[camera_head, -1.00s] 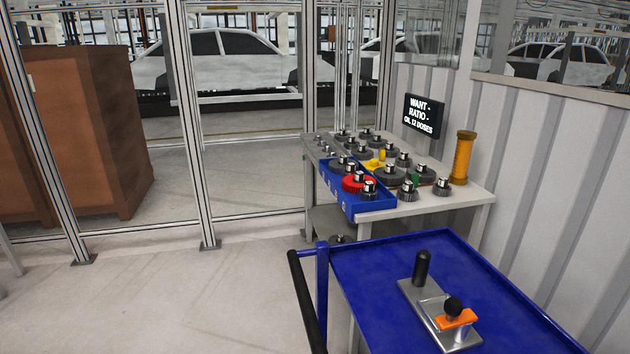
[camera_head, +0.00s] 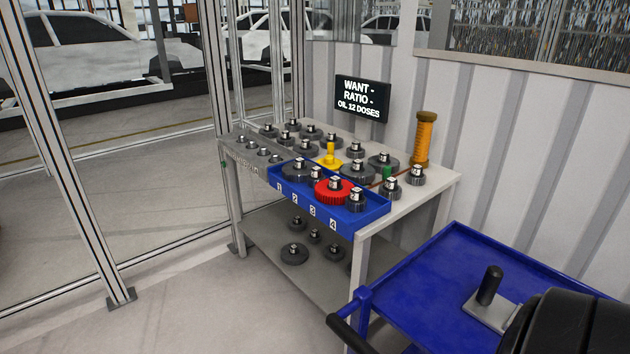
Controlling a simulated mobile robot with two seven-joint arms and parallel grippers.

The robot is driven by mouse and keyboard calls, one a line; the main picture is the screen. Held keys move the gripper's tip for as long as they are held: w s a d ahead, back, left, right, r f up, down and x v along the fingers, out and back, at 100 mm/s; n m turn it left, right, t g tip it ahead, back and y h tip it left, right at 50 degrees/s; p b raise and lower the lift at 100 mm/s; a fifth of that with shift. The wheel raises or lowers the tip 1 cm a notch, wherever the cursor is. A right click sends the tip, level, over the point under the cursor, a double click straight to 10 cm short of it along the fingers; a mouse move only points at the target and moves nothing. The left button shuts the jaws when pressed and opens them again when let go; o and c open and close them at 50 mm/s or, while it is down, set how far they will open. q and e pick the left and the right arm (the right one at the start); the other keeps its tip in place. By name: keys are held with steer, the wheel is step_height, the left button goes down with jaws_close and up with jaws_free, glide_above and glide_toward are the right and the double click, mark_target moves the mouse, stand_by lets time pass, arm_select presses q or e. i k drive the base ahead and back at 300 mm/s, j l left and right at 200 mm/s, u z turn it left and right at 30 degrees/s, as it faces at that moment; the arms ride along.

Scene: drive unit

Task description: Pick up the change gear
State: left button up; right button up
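Several change gears stand on a grey table, and I cannot tell which one the task means. A blue tray (camera_head: 340,219) at the table's front edge has slots numbered 1 to 4 and holds grey gears and a larger red gear (camera_head: 331,191). More grey gears, such as one at the right (camera_head: 415,177), stand behind and beside the tray. Others lie on the lower shelf, including a large one (camera_head: 294,254). A black rounded part, likely of my own arm, shows at the bottom right. Neither gripper is in view.
The table (camera_head: 446,184) also bears a sign (camera_head: 362,98) reading "WANT - RATIO - OIL 12 DOSES", a yellow cylinder (camera_head: 423,140) and a small yellow piece (camera_head: 330,154). A blue cart (camera_head: 440,277) with a black-handled fixture (camera_head: 489,286) stands front right. Floor at left is clear.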

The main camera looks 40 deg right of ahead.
mark_target(333, 190)
steer(key=i+z, duration=0.35)
steer(key=i+j+z, duration=0.15)
steer(key=i+z, duration=0.2)
steer(key=i, duration=0.2)
steer(key=i+j+z, duration=0.2)
steer(key=i+z, duration=0.2)
